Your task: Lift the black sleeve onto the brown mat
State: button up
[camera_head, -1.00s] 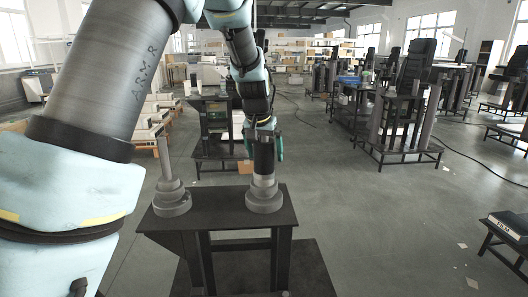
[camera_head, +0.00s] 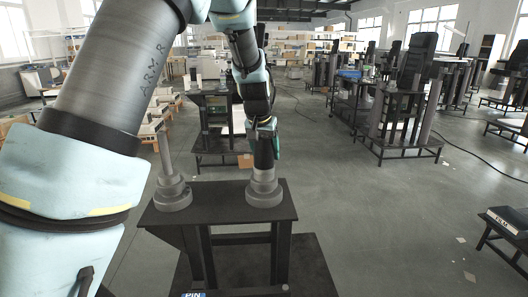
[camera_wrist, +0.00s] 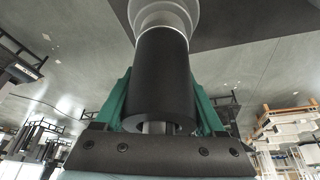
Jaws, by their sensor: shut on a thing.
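The black sleeve (camera_head: 263,153) is around the right-hand grey post (camera_head: 264,192) of the dark lift stand. In the wrist view the sleeve (camera_wrist: 163,78) shows upright and large, with the post's stepped light-grey base beyond it and a grey post end inside its near opening. My gripper (camera_head: 270,130) has green fingers on both sides of the sleeve and is shut on it; in the wrist view the gripper (camera_wrist: 160,105) hides part of the sleeve's sides. Some grey shows between the sleeve's lower end and the wide base. I cannot make out a brown mat.
A second grey post (camera_head: 172,187) stands bare on the left of the stand top (camera_head: 220,205). A low black table (camera_head: 508,243) with a box labelled FILM is at right. Another black stand (camera_head: 220,125) is behind. Open floor lies to the right.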

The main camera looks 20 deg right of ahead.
jog(key=shift+r, duration=0.1)
jog(key=c, duration=0.4)
jog(key=shift+r, duration=0.15)
notch_tip(320, 180, up, 18)
jog(key=b, duration=0.2)
jog(key=shift+b, duration=0.4)
